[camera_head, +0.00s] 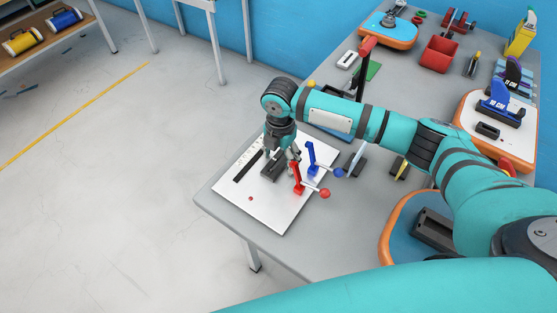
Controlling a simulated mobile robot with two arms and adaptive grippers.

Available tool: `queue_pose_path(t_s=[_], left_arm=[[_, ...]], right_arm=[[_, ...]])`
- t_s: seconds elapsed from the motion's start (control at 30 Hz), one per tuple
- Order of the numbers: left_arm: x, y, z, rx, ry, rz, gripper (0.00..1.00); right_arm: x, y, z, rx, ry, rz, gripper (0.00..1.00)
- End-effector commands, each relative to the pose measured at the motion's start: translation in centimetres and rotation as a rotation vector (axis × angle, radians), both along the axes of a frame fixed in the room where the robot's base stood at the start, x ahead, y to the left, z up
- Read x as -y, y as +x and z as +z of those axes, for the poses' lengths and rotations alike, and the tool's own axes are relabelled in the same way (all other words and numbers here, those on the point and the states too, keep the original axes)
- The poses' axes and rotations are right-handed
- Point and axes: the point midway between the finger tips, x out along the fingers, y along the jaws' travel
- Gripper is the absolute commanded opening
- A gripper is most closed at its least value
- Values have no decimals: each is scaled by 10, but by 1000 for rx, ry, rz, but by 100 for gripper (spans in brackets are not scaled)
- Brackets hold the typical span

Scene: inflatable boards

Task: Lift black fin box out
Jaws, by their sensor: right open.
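A dark fin box (273,170) lies on a white board (262,211) near the left corner of the grey table. My right gripper (279,156) points down right over this box, with its fingers open around or just above it. I cannot tell whether the fingers touch it. The wrist hides part of the box's far side. A longer black strip or slot (248,165) lies on the board to the left. My left gripper is out of view.
A red clamp (297,178) and a blue clamp (311,155) stand on the white board, close right of the gripper. My right arm crosses above the grey table (348,216). An orange-edged board (402,222) lies at the front right, and a red bin (439,54) stands farther back.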

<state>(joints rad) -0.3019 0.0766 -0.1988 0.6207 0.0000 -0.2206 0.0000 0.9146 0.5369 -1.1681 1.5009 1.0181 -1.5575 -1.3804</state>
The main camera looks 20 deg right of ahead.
Motion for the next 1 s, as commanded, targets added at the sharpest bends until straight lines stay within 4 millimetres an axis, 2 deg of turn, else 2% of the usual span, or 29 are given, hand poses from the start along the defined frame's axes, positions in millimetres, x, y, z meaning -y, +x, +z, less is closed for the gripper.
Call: queue_pose_path(t_s=[0.23, 0.27, 0.7, 1.0], left_arm=[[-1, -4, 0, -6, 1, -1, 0], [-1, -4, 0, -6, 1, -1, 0], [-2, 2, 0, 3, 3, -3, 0], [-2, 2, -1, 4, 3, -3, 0]], right_arm=[[0, 0, -2, 1, -1, 1, 69], [0, 0, -2, 1, -1, 1, 67], [0, 0, -2, 0, 0, 1, 9], [0, 1, 3, 3, 1, 1, 8]])
